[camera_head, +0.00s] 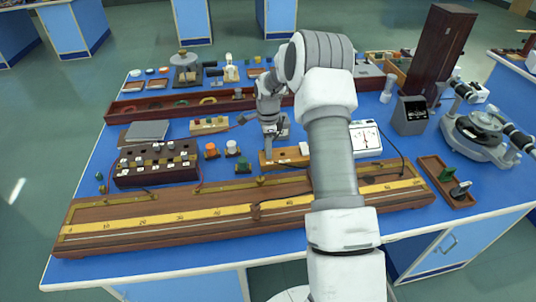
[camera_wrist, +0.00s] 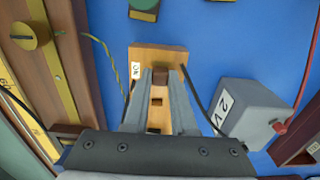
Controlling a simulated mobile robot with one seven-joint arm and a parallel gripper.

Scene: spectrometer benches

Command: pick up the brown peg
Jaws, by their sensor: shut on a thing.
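The brown peg (camera_wrist: 160,75) is a small dark brown piece between my fingertips in the wrist view. My gripper (camera_wrist: 160,84) is shut on it, above a light wooden block (camera_wrist: 146,53) with a square hole and a small white label. I cannot tell whether the peg's lower end is still in the block. In the head view, my gripper (camera_head: 268,149) points down at the same wooden block (camera_head: 293,155); the peg is hidden there.
A long wooden board with a yellow scale (camera_head: 150,218) runs along the bench's front. A grey box (camera_wrist: 245,108) marked 2 V stands right of the block in the wrist view. A dark box with several knobs (camera_head: 155,175) and a white meter (camera_head: 365,137) are nearby. Thin wires cross the bench.

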